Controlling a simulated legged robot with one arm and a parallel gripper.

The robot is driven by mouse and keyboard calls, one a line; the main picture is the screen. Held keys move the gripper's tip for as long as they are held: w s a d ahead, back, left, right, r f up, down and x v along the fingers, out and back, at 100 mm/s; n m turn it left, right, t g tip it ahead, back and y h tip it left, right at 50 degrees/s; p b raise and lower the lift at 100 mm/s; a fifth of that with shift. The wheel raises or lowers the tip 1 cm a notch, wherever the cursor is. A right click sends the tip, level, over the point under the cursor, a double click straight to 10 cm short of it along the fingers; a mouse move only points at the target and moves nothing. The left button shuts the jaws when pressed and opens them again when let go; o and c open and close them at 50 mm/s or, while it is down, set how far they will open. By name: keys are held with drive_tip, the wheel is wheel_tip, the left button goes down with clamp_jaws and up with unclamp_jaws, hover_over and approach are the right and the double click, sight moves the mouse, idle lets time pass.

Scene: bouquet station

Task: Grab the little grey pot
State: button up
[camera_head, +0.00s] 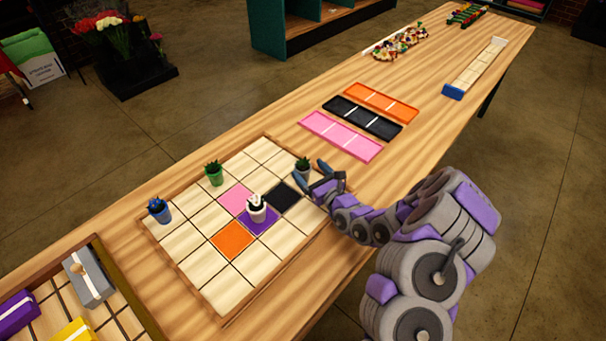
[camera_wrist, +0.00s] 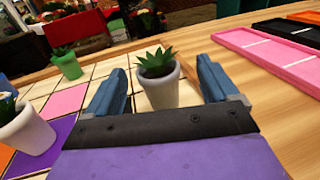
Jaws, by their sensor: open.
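The little grey pot (camera_head: 302,175) holds a green spiky succulent and stands upright at the right corner of the tiled board. In the wrist view the grey pot (camera_wrist: 159,88) sits between the two blue fingers, with wood-coloured tiles beside it. My gripper (camera_head: 316,177) is open, its fingers on either side of the pot. In the wrist view there are gaps between the pot and both fingers of my gripper (camera_wrist: 160,92). The lower part of the pot is hidden by the dark gripper base.
The tiled board (camera_head: 205,289) also carries a white pot (camera_head: 256,212) on a purple tile, a green pot (camera_head: 214,176) and a blue pot (camera_head: 159,212). Pink (camera_head: 341,137), black and orange trays lie behind. A box compartment (camera_head: 133,296) is at the lower left.

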sight(305, 168)
drive_tip(key=b+x, duration=0.1)
drive_tip(key=x, duration=0.3)
drive_tip(key=shift+s+a, duration=0.2)
drive_tip(key=shift+a, duration=0.05)
drive_tip(key=shift+c, duration=0.4)
drive_tip(key=shift+d, duration=0.1)
drive_tip(key=c, duration=1.2)
